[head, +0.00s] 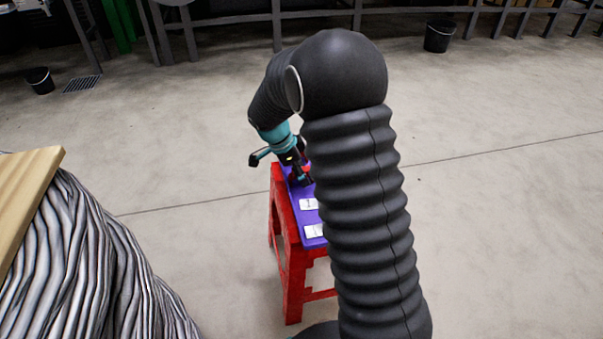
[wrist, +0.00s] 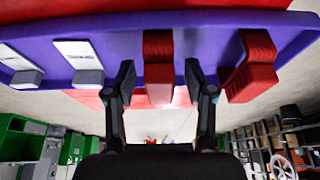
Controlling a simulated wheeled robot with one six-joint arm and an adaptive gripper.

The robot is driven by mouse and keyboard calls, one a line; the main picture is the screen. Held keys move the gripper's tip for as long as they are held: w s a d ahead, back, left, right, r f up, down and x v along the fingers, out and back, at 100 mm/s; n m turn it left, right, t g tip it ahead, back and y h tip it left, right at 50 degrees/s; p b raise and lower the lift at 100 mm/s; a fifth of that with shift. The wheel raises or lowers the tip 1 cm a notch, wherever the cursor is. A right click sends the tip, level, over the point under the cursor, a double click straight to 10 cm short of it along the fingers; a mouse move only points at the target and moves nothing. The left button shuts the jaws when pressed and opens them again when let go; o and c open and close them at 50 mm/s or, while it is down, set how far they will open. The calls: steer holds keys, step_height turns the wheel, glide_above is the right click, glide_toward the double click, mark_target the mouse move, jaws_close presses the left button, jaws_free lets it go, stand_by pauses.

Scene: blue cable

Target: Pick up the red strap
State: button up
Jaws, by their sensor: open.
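A red strap (wrist: 158,72), a ribbed folded bundle, lies on the purple top (wrist: 210,30) in the wrist view. A second, similar red bundle (wrist: 252,66) lies to its right. My gripper (wrist: 160,88) is open, with one finger on each side of the middle red strap. A gap shows between each finger and the strap; I cannot tell whether anything touches. In the head view my gripper (head: 300,178) is low over the far end of the purple-topped red stand, and my arm hides much of that stand. A small bit of red shows beside the fingers.
Two white pieces (wrist: 80,56) lie on the purple top left of the straps. The red stand (head: 284,230) is on open concrete floor. A striped grey bundle (head: 90,270) with a wooden board (head: 28,200) is at left. Black buckets (head: 439,37) stand farther off.

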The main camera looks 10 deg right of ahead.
steer(key=c, duration=0.9)
steer(key=shift+r, duration=0.15)
